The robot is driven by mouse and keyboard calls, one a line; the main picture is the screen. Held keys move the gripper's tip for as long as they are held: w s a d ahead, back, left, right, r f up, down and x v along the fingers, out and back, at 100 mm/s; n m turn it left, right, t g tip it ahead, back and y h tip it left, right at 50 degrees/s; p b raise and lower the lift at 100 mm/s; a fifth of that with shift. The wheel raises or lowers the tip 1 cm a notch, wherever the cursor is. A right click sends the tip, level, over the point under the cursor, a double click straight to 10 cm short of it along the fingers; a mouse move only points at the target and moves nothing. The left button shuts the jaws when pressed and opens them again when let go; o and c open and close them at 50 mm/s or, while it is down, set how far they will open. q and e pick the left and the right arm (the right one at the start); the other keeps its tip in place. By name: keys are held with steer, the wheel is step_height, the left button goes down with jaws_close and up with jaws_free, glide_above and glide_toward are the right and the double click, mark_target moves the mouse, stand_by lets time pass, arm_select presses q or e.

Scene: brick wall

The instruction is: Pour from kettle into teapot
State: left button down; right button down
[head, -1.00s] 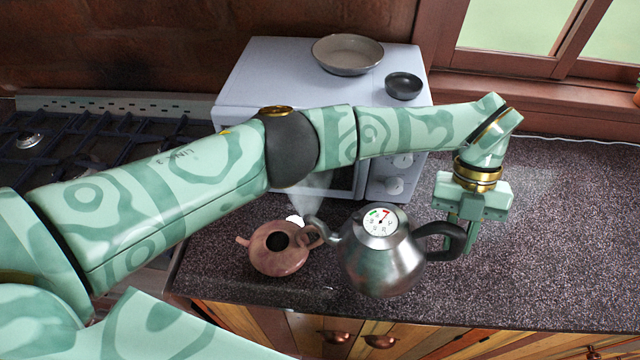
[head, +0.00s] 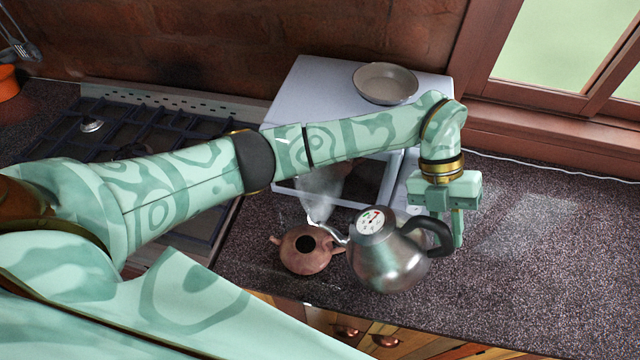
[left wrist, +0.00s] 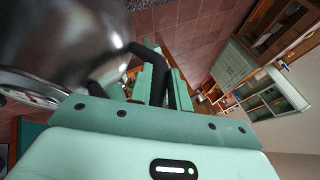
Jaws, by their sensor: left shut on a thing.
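A steel kettle (head: 390,262) with a round dial on its lid and a black handle (head: 430,235) is at the centre of the head view. My left gripper (head: 455,230) is shut on the kettle's handle, on the kettle's right side. In the left wrist view the kettle (left wrist: 60,40) fills the upper left and the black handle (left wrist: 157,75) runs between the fingers. A brown teapot (head: 303,264) with a dark open top stands on the counter left of the kettle. The kettle's spout (head: 333,234) reaches toward that opening, with whitish steam around its tip. I cannot tell whether liquid flows.
A white microwave (head: 315,95) stands behind, with a shallow pan (head: 385,84) on top. A gas stove (head: 95,135) is at the left. The speckled counter (head: 545,250) is clear on the right. A window (head: 560,50) is at the back right.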

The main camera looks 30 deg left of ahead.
arm_select(q)
steer(key=shift+a+r+h+p, duration=0.55)
steer(key=shift+a+r, duration=0.3)
steer(key=shift+r, duration=0.1)
steer(key=shift+s+a+r+p, duration=0.1)
steer(key=shift+a+r+p, duration=0.2)
steer(key=shift+a+r, duration=0.15)
steer(key=shift+a+r+m+h, duration=0.3)
steer(key=shift+a+r+h, duration=0.15)
steer(key=shift+a+h, duration=0.3)
stand_by(5.8)
